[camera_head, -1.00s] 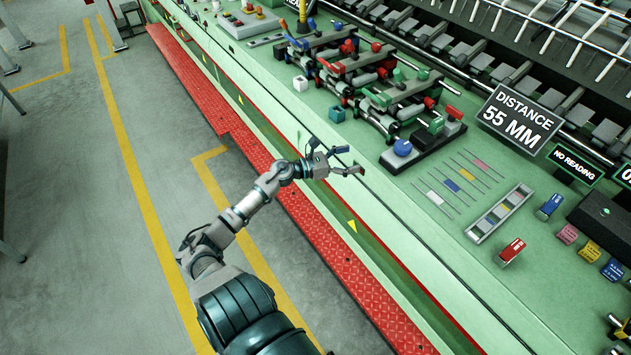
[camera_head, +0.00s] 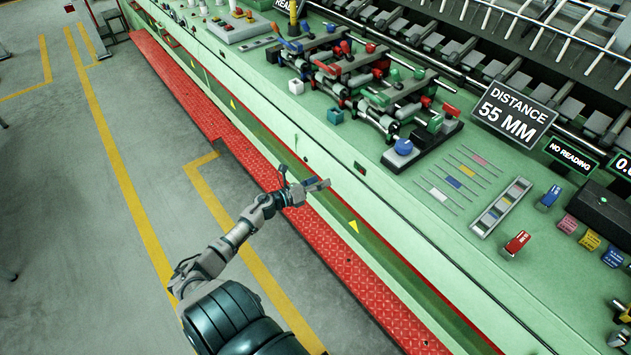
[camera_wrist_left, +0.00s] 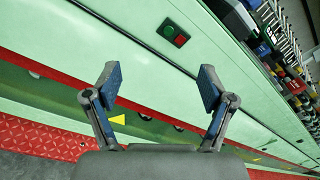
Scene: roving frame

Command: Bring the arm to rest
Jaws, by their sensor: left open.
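My left arm comes in from the lower left in the head view. Its gripper (camera_head: 306,188) hangs over the red tread strip, beside the green front of the long machine. In the left wrist view the gripper (camera_wrist_left: 156,88) has its two blue-padded fingers wide apart with nothing between them. The green machine front shows behind the fingers, with a small red and green button box (camera_wrist_left: 173,32) beyond. My right gripper does not show in either view.
The long green machine (camera_head: 440,255) bears a roller mechanism (camera_head: 370,85), a "DISTANCE 55 MM" display (camera_head: 513,115) and several small coloured blocks. A red tread strip (camera_head: 350,270) runs along its foot. Grey floor (camera_head: 110,260) with yellow lines is clear on the left.

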